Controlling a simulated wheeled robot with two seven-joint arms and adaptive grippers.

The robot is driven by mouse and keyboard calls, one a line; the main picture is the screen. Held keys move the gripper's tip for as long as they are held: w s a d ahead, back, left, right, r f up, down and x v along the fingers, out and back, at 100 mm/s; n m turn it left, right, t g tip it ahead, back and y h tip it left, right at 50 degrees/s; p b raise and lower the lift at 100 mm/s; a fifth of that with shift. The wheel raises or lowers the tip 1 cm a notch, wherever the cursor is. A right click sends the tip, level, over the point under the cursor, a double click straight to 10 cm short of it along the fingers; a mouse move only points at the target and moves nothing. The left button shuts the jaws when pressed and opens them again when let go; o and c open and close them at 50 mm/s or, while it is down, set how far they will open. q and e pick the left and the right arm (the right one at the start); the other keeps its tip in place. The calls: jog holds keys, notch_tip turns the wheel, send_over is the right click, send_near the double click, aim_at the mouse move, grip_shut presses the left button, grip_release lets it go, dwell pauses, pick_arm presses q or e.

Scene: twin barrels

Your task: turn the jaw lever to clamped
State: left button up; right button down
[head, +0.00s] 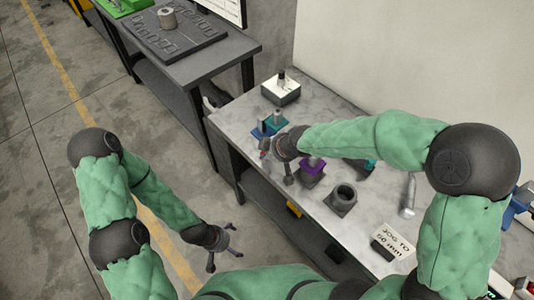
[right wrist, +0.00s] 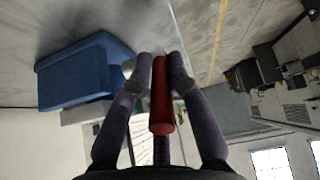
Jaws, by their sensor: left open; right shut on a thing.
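A red cylindrical bar (right wrist: 160,95), which looks like the jaw lever's handle, lies between the fingers of my right gripper (right wrist: 158,78) in the right wrist view. That gripper is shut on it. A blue block (right wrist: 85,75) stands beside the fingers. In the head view my right gripper (head: 267,151) is at the bench's near left side, close to a blue block (head: 262,130), with a bit of red showing. The lever's mount and its angle are hidden. My left gripper (head: 226,251) is open and empty over the floor, away from the bench.
The grey bench (head: 240,122) also holds a white box (head: 281,92) with a dark knob, a purple block (head: 312,173), a dark block with a round opening (head: 342,204) and a "JOG TO 50 mm" sign (head: 393,240). A second dark table (head: 225,60) stands behind, left. The floor is clear.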

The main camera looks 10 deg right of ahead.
dwell(0.5)
jog(key=c, duration=1.3)
grip_release()
jog(key=shift+a, duration=0.1)
jog(key=shift+o, duration=0.5)
jog(key=v, duration=1.2)
jog(key=shift+f, duration=0.1)
